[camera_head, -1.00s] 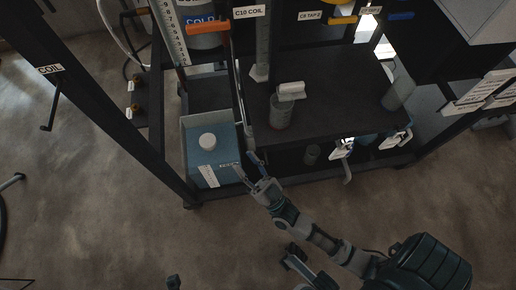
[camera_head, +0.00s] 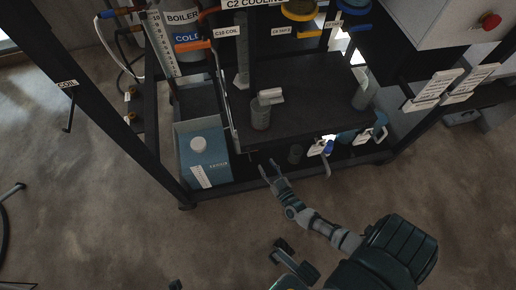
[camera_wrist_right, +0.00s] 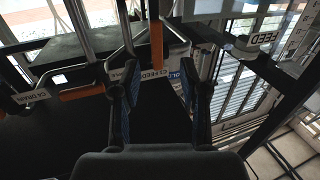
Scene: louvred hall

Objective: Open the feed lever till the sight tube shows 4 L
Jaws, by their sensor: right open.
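An orange lever handle (camera_wrist_right: 157,45) stands upright behind a tag reading C3 FEED (camera_wrist_right: 147,74) in the right wrist view. My right gripper (camera_wrist_right: 158,82) is open, with one finger on each side of the tag; the lever is seen between and beyond the fingertips, and contact cannot be told. In the head view the right gripper (camera_head: 266,168) is low at the front of the rack. A FEED label (camera_wrist_right: 265,38) sits beside a marked white scale (camera_wrist_right: 299,32) at upper right in the wrist view; its level is not readable. My left gripper is not seen.
Another orange handle (camera_wrist_right: 82,91) lies by a C4 DRAIN tag (camera_wrist_right: 32,97). A blue carton (camera_head: 206,160) stands left of my right gripper in the head view.

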